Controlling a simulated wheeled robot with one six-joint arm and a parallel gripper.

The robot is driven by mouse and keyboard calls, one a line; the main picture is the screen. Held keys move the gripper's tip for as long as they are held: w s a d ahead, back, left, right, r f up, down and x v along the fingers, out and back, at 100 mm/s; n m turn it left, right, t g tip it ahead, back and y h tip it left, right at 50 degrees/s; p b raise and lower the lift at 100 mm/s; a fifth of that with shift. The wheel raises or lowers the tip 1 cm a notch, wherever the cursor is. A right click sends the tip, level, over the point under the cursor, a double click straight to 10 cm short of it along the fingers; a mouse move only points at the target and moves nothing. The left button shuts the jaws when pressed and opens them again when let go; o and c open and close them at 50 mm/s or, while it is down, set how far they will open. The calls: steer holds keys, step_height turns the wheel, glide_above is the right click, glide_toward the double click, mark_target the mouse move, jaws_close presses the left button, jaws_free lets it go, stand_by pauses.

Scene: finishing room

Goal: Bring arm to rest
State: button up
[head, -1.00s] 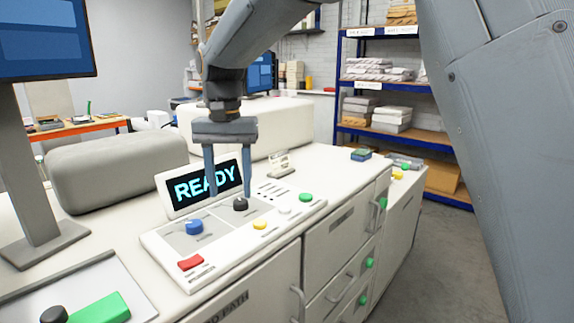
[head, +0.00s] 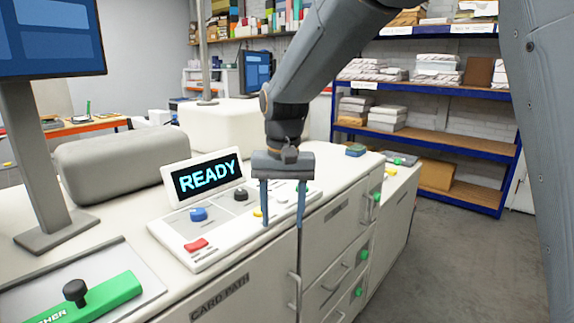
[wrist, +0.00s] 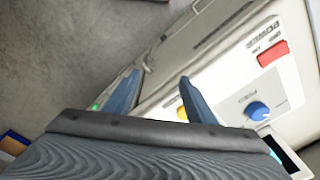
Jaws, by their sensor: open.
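My gripper (head: 283,222) is open and empty in the head view, its two blue-grey fingers pointing down in front of the right part of the white control panel (head: 178,246). The fingers partly hide the panel's right-hand buttons. In the wrist view my gripper (wrist: 158,90) shows both fingers apart, with grey floor and the cabinet edge beyond them. The panel's screen (head: 206,178) reads READY. The panel has a blue knob (head: 198,214), a black knob (head: 240,194) and a red button (head: 196,245). The blue knob (wrist: 258,111) and red button (wrist: 272,54) also show in the wrist view.
A monitor (head: 50,38) on a stand is at the left. A green block with a black knob (head: 75,291) lies front left. A grey rounded cover (head: 128,160) sits behind the panel. Blue shelving (head: 440,144) stands at the back right. Floor (head: 430,260) right of the cabinets is clear.

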steer(key=s+d+f, duration=0.6)
steer(key=s+d, duration=0.1)
steer(key=d, duration=0.3)
steer(key=s+d+f+t, duration=0.1)
steer(key=s+d+f, duration=0.6)
steer(key=d, duration=0.3)
steer(key=shift+s+d+b, duration=0.2)
steer(key=shift+s+b, duration=0.1)
steer(key=shift+s, duration=0.35)
